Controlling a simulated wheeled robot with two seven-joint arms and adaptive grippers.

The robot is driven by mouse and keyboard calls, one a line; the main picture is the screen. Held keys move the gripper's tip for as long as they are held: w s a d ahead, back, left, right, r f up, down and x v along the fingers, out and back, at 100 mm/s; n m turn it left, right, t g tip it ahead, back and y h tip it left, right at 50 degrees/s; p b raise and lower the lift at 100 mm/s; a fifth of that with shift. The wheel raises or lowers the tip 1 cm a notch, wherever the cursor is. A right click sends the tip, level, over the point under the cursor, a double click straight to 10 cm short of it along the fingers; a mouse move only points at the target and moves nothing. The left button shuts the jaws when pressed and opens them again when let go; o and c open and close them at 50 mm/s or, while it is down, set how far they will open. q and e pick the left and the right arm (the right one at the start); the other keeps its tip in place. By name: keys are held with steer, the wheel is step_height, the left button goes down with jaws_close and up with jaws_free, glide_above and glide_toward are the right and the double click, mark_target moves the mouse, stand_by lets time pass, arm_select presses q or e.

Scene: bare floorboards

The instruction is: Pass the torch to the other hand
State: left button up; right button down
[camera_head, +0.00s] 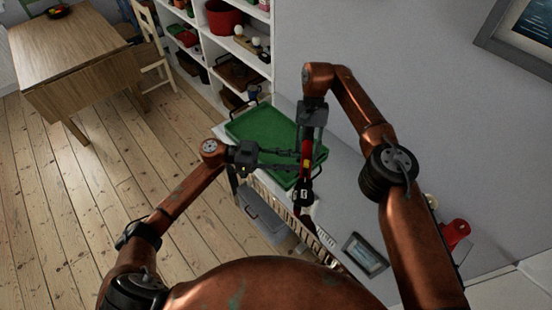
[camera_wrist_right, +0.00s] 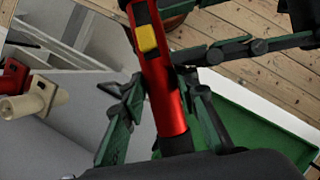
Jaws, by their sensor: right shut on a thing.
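The torch (camera_head: 306,158) is red with a yellow switch and a dark head. It hangs nearly upright in the head view, head down, above the sideboard. My right gripper (camera_head: 309,142) is shut on its upper end. In the right wrist view, the torch (camera_wrist_right: 168,95) runs up between my right fingers. My left gripper (camera_head: 291,158) comes in from the left at the torch's middle. Its fingers look spread in the right wrist view (camera_wrist_right: 185,35), close to the torch. I cannot tell whether they touch it.
A green tray (camera_head: 255,122) lies on the sideboard below both grippers. A picture frame (camera_head: 365,254) and a red object (camera_head: 455,232) are nearer on the right. White shelves (camera_head: 208,48) stand behind. A wooden table (camera_head: 75,55) and chair (camera_head: 150,50) are far left. The left floor is clear.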

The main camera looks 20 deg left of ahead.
arm_select(q)
steer(key=shift+w+d, duration=0.15)
steer(key=shift+d, duration=1.15)
steer(key=shift+c, duration=0.2)
jaws_close()
arm_select(e)
steer(key=c, duration=1.4)
jaws_free()
steer(key=shift+r, duration=0.1)
